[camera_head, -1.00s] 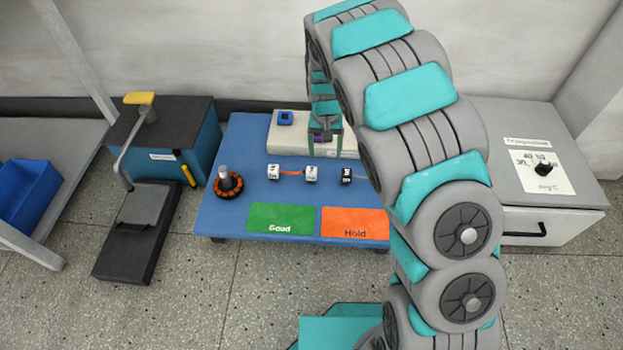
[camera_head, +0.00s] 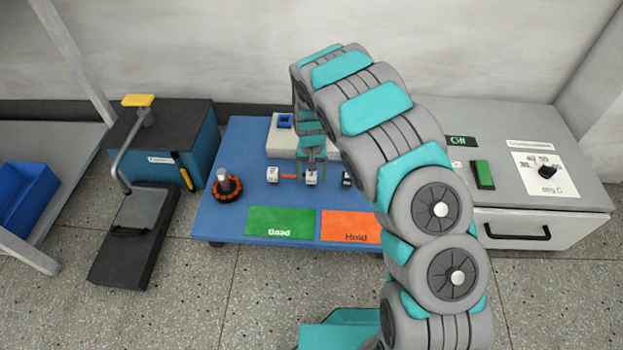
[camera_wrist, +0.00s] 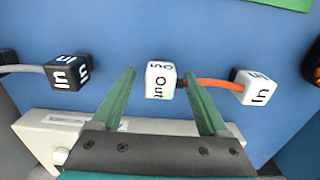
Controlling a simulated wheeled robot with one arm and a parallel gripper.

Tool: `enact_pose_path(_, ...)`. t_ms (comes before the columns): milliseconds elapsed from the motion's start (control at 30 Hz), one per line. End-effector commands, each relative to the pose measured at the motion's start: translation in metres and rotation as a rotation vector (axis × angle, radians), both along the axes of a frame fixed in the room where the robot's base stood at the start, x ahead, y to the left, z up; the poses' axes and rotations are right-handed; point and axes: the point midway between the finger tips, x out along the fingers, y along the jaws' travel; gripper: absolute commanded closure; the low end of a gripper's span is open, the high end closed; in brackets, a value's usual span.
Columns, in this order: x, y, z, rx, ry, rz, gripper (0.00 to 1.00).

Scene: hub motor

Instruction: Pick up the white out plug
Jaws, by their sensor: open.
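The white out plug (camera_wrist: 160,82) is a small white block marked "Out". In the wrist view it lies between and just beyond the fingertips of my gripper (camera_wrist: 159,78), which is open. An orange cable joins it to a white plug marked "In" (camera_wrist: 255,88). In the head view the out plug (camera_head: 311,178) is on the blue table (camera_head: 225,195), right below my gripper (camera_head: 312,168). I cannot tell the exact height of the fingers above it.
A black "In" plug (camera_wrist: 68,72) with a grey cable lies on the other side. A pale box (camera_head: 282,140) stands behind the plugs. Green (camera_head: 280,222) and orange (camera_head: 350,226) mats lie in front. A hub motor (camera_head: 227,185) stands at the left.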

Motion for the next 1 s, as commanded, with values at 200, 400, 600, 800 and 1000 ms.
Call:
enact_pose_path(200,0.0004,0.0,-0.0026,0.0,-0.001,0.0,0.22)
enact_pose_path(400,0.0002,-0.0001,-0.0024,0.0,-0.001,0.0,0.42)
enact_pose_path(600,0.0003,-0.0001,-0.0022,0.0,-0.001,0.0,0.64)
enact_pose_path(800,0.0002,-0.0001,-0.0022,0.0,-0.001,0.0,0.87)
enact_pose_path(1000,0.0002,-0.0001,-0.0021,0.0,-0.001,0.0,1.0)
